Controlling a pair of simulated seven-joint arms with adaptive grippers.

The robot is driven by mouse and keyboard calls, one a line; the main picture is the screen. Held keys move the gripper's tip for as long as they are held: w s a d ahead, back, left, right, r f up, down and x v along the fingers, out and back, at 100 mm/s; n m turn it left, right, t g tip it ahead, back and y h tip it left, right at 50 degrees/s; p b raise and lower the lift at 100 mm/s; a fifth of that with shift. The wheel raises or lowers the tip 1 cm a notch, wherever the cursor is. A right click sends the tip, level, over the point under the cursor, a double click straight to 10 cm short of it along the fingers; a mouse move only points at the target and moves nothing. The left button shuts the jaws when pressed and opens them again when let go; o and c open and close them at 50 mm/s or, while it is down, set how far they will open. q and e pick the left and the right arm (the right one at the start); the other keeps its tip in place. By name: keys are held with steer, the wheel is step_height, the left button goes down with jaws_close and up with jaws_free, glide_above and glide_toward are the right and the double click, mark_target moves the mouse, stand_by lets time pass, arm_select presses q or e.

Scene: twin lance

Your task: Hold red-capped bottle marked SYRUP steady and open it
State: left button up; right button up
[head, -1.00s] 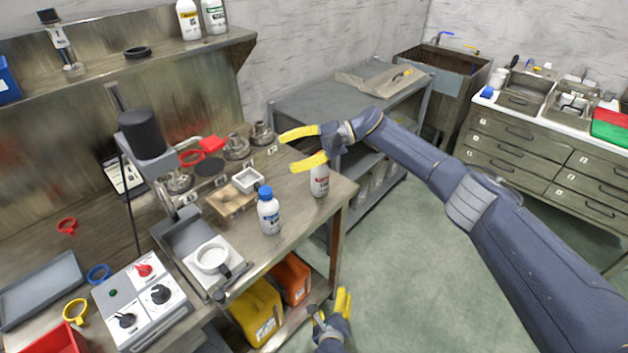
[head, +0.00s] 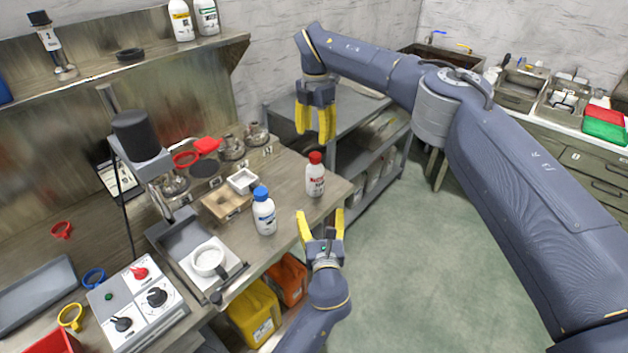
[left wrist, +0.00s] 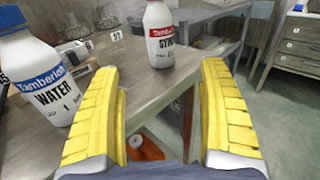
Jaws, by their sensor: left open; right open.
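The white SYRUP bottle with a red cap (head: 315,176) stands upright near the right end of the workbench. It also shows in the left wrist view (left wrist: 159,38), where its cap is cut off by the top edge. My left gripper (head: 321,218) is open and empty, below the bottle in the head view and apart from it. In the left wrist view its yellow fingers (left wrist: 165,110) spread wide, with the bottle beyond them. My right gripper (head: 316,138) is open and empty, pointing down above and behind the bottle, apart from the cap.
A blue-capped WATER bottle (head: 264,212) stands left of the SYRUP bottle, close to my left gripper's left finger in the left wrist view (left wrist: 40,80). A white tray (head: 242,181) and a wooden block lie further left. A grey shelf unit (head: 345,140) stands behind.

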mark_target(315, 179)
arm_select(q)
steer(key=w, duration=0.5)
steer(key=w+a, duration=0.1)
steer(key=w, duration=1)
steer(key=shift+a, duration=0.15)
jaws_close()
